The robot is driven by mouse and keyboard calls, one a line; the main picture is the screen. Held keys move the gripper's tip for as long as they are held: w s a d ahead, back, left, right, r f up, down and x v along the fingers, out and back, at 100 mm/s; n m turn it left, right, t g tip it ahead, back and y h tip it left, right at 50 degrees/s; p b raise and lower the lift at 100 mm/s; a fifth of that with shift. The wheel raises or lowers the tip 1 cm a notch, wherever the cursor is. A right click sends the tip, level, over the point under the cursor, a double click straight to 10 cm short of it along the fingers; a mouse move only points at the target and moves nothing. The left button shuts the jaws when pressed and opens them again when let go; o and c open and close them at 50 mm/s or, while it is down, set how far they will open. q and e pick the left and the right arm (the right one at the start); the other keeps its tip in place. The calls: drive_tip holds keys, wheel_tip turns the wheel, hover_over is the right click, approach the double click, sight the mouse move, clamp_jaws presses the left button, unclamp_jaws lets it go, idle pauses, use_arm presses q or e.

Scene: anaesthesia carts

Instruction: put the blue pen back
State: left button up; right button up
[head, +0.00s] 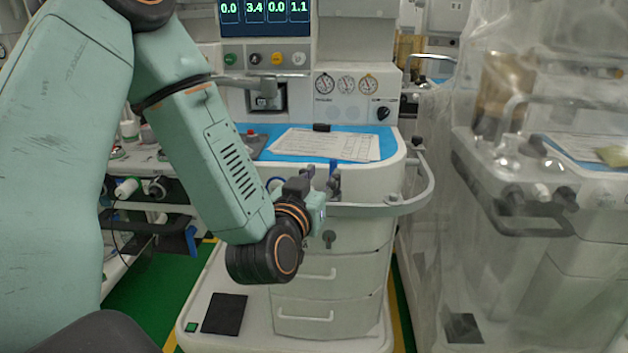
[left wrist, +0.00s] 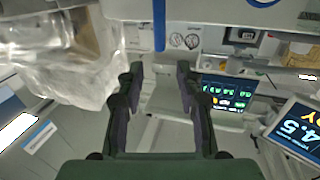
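My left gripper (head: 322,176) is at the front edge of the middle cart, by the grey rail. In the left wrist view its two dark fingers (left wrist: 159,70) stand wide apart with nothing between them. A slim blue strip, which looks like the blue pen (left wrist: 159,25), shows beyond the fingertips, roughly in line with the gap and cut off by the top edge. In the head view a small blue piece (head: 333,165) shows by the fingertips; I cannot tell for certain that it is the pen. My right gripper is not in view.
A clipboard with printed paper (head: 325,144) lies on the cart's blue top (head: 392,147). A grey rail (head: 415,195) curves round the cart's front. Drawers (head: 305,316) are below. A plastic-covered cart (head: 545,210) stands at the right. A monitor (head: 265,15) is above.

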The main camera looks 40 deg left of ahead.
use_arm(q)
drive_tip(key=s+d+f+m+g+h+p, duration=0.1)
drive_tip(key=s+d+f+g, duration=0.25)
drive_tip(key=f, duration=0.35)
drive_tip(key=s+d+f+m+g+h+p, duration=0.1)
drive_tip(key=s+d+f+g+h+p, duration=0.1)
drive_tip(key=s+f, duration=0.4)
drive_tip(key=s+d+f+g+h+p, duration=0.1)
drive_tip(key=s+d+f+g, duration=0.15)
drive_tip(key=f, duration=0.65)
drive_tip(key=s+d+f+g, duration=0.1)
drive_tip(key=s+f+g, duration=0.2)
drive_tip(key=s, duration=0.3)
drive_tip(key=s+d+f+g, duration=0.1)
drive_tip(key=s+f+g, duration=0.2)
drive_tip(key=s, duration=0.4)
drive_tip(key=s+d+f+m+g+h, duration=0.1)
drive_tip(key=s+f+g, duration=0.2)
drive_tip(key=s, duration=0.4)
drive_tip(key=shift+s+f, duration=0.15)
drive_tip(key=shift+f, duration=0.5)
drive_tip(key=shift+s, duration=0.15)
